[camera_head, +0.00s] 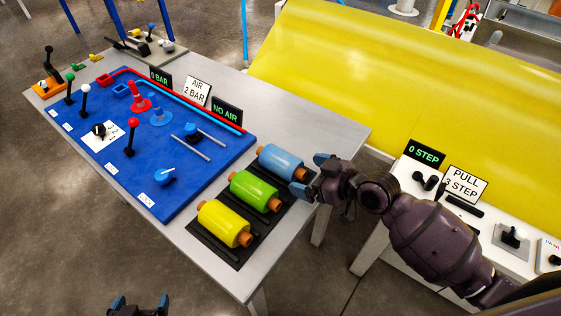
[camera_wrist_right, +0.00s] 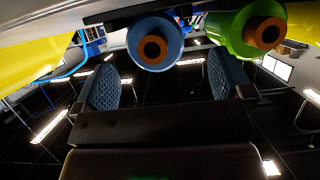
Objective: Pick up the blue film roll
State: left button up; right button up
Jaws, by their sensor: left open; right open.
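The blue film roll (camera_head: 280,162) lies on a black rack at the right end of the grey table, furthest back of three rolls. Its orange-brown core sticks out at both ends. My right gripper (camera_head: 312,178) is open beside the roll's right end, with no roll between its fingers. In the right wrist view, the blue roll (camera_wrist_right: 155,44) shows end-on beyond the gap between the open blue-padded fingers (camera_wrist_right: 165,85). My left gripper (camera_head: 140,304) is at the bottom edge of the head view, open and away from the rolls.
The green roll (camera_head: 255,191) is close in front of the blue one, and the yellow roll (camera_head: 224,223) lies nearest. A blue panel (camera_head: 140,185) with levers and valves fills the table to the left. A white side table (camera_head: 400,250) stands at right.

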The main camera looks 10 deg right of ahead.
aim_at(298, 168)
jog(key=x, duration=0.4)
jog(key=shift+w+a+r, duration=0.1)
jog(key=shift+w, duration=0.35)
jog(key=shift+w+a, duration=0.25)
jog(key=c, duration=1.2)
